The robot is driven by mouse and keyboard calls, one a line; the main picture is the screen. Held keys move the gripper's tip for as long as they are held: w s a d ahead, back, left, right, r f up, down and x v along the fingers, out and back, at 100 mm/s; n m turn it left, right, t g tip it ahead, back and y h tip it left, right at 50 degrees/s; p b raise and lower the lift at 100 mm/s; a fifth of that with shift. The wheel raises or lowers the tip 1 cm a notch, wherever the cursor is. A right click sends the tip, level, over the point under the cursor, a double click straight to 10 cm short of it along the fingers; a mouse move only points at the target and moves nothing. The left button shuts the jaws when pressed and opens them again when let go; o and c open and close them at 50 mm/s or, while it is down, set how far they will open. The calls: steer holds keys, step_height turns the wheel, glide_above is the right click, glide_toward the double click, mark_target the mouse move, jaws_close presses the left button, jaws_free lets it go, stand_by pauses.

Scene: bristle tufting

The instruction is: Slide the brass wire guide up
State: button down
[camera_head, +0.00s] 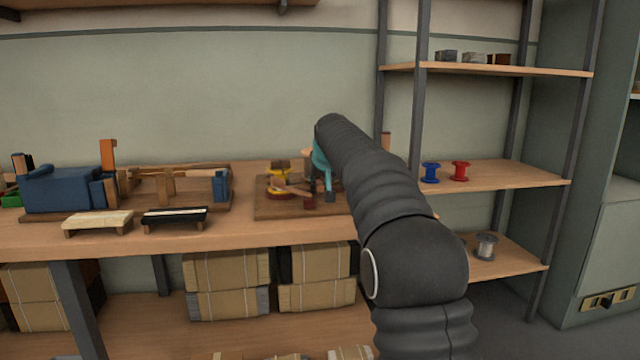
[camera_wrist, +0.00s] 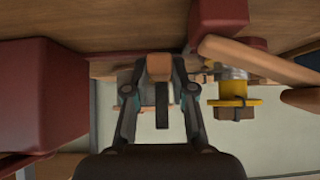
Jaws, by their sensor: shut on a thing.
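My gripper (camera_wrist: 158,72) has its two fingers closed in on a small tan-orange piece (camera_wrist: 160,67) in the wrist view. A dark narrow bar (camera_wrist: 162,110) shows just below this piece, between the fingers. The piece sits where the brass wire guide could be, but its colour and shape do not settle that it is the guide. In the head view my gripper (camera_head: 326,185) is over the right part of a wooden board (camera_head: 275,211) on the bench. My dark arm hides much of what lies behind it there.
A yellow-ringed wheel (camera_wrist: 236,102) and a wooden bar (camera_wrist: 262,60) are close to the right of my fingers in the wrist view. A large dark-red block (camera_wrist: 45,98) fills the left side.

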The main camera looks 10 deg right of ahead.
mark_target(320, 184)
step_height(320, 184, up, 3)
steer(key=p, duration=0.3)
steer(key=shift+r, duration=0.15)
steer(key=c, duration=1)
jaws_free()
steer(key=shift+o, duration=0.2)
steer(key=shift+s, duration=0.1)
steer(key=v, duration=1.1)
steer(key=shift+s+r, duration=0.25)
steer(key=shift+s, duration=0.05)
